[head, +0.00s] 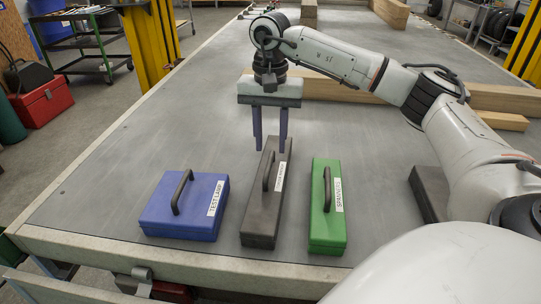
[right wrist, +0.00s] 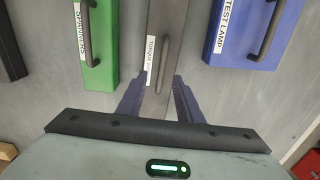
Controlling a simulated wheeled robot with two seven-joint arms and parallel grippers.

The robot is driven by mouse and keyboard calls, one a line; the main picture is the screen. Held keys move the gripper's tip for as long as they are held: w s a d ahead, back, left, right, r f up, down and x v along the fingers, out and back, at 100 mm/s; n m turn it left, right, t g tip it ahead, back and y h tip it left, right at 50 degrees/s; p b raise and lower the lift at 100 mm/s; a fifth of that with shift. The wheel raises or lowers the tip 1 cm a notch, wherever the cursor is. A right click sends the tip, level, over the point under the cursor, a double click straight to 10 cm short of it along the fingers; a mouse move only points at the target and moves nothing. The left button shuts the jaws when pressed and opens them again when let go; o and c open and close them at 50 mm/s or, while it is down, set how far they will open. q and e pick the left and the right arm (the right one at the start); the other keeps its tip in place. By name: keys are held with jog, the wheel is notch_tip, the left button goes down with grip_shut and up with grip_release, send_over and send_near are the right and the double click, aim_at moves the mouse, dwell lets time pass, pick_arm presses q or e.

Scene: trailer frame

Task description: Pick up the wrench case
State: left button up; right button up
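The wrench case appears to be the long dark grey case (head: 262,220) in the middle of the row, with a black handle on top and a white label too small to read surely. It also shows in the right wrist view (right wrist: 170,22). My right gripper (head: 269,148) is open and empty above its far end, fingers pointing down. In the right wrist view the two blue fingers (right wrist: 158,88) lie on either side of the case, short of its handle. Whether they reach down to its sides cannot be told. My left gripper is not in view.
A blue "TEST LAMP" case (head: 155,213) lies left of it and a green "SPANNERS" case (head: 322,232) right, with narrow gaps. Another dark case (head: 425,190) is partly hidden behind my right arm. Wooden beams (head: 340,90) lie farther back on the grey trailer bed (head: 110,165).

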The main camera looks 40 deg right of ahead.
aim_at(269, 162)
jog(key=f, duration=0.5)
jog(key=shift+a+f+b, duration=0.15)
jog(key=shift+a+b, duration=0.05)
jog(key=shift+b, duration=0.15)
grip_shut()
dwell(1.1)
